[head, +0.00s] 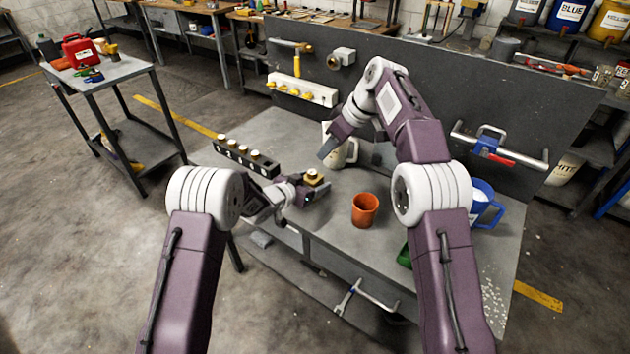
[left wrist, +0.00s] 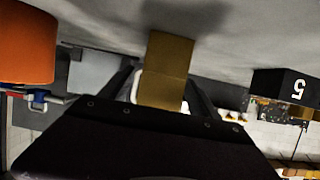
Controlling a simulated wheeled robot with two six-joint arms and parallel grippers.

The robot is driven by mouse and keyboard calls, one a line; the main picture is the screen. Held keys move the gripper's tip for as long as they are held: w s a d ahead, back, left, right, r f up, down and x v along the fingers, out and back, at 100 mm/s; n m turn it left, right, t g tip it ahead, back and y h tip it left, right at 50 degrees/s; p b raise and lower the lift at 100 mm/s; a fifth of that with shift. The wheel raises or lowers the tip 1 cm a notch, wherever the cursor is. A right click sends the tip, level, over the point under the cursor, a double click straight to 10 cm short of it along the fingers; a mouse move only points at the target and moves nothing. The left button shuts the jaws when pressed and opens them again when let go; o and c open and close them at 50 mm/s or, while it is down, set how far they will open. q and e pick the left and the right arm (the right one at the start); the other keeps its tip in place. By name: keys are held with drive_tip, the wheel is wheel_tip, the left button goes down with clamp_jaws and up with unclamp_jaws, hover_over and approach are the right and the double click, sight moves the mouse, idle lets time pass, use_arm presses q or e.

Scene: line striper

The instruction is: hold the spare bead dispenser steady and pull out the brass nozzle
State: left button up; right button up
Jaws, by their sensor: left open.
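A small brass block (head: 314,177) with a pale top, likely the brass nozzle, is at my left gripper (head: 312,190), low over the bench. In the left wrist view the brass block (left wrist: 166,68) is between the open fingers; I cannot tell whether they touch it. A cream jug-like vessel (head: 342,152) with a handle stands behind it; I cannot tell for sure that it is the spare bead dispenser.
An orange cup (head: 365,210) stands right of my left gripper. A black numbered rack (head: 246,158) with several brass-topped pieces is left. A blue jug (head: 484,204) stands at the right. A grey panel (head: 420,100) rises behind the bench (head: 330,232).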

use_arm(q)
drive_tip(key=shift+x, duration=1.3)
clamp_jaws()
use_arm(e)
drive_tip(key=shift+o, duration=1.4)
use_arm(q)
drive_tip(key=shift+d, duration=0.1)
use_arm(e)
drive_tip(key=d+f+n+h, duration=0.3)
drive_tip(key=d+n+h, duration=0.3)
drive_tip(key=d+n, duration=0.25)
use_arm(q)
drive_tip(key=shift+a, duration=0.25)
drive_tip(key=shift+d, duration=0.2)
use_arm(e)
drive_tip(key=s+a+n+t+h, duration=0.3)
drive_tip(key=a+n, duration=0.6)
drive_tip(key=a, duration=0.9)
